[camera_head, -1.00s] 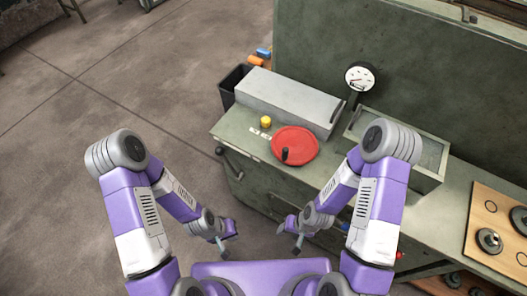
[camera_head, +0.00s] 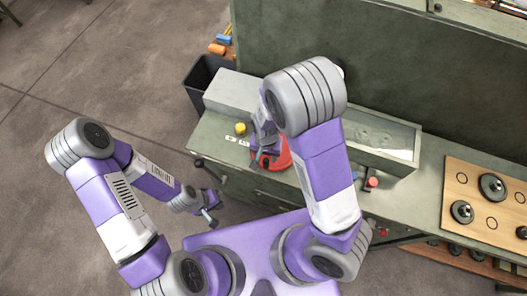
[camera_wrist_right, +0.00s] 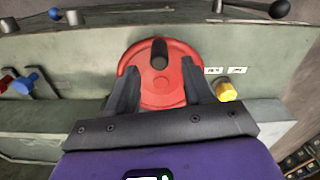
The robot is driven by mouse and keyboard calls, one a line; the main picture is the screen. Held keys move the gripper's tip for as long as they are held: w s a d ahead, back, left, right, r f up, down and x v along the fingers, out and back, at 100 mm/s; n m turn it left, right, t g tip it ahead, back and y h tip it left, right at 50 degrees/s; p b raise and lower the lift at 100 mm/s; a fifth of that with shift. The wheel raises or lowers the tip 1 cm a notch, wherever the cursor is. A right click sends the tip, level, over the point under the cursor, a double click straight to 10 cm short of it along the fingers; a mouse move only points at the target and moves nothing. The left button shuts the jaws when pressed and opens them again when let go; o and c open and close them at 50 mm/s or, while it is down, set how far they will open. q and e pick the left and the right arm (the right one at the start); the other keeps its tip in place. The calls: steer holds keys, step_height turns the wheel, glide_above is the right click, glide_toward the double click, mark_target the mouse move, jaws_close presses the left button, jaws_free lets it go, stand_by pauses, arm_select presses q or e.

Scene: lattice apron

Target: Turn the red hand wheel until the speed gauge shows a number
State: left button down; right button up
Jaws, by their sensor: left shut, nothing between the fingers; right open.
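The red hand wheel (camera_head: 284,160) lies on the green bench top, partly covered by my right arm in the head view. In the right wrist view the red wheel (camera_wrist_right: 160,92) is a disc with a dark crank knob (camera_wrist_right: 159,54) standing near its far rim. My right gripper (camera_wrist_right: 160,75) is open over the wheel, its fingers spread on both sides of the disc; I cannot tell whether they touch it. My left gripper (camera_head: 211,222) is shut and empty, low in front of the bench. The speed gauge is almost wholly hidden behind my right arm, so its reading cannot be seen.
A yellow knob (camera_head: 240,128) stands beside the wheel, with a grey box (camera_head: 228,92) behind. An open tray (camera_head: 385,140) and a red button (camera_head: 373,182) are to the right. A wooden board (camera_head: 470,180) with metal discs lies further right.

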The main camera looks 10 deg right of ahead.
mark_target(266, 164)
steer(key=f+b, duration=0.1)
steer(key=f, duration=0.5)
steer(key=shift+s+f, duration=0.15)
steer(key=shift+s, duration=0.05)
steer(key=shift+w+f, duration=0.2)
steer(key=shift+f, duration=0.25)
steer(key=shift+s, duration=0.1)
steer(key=shift+c, duration=0.5)
jaws_close()
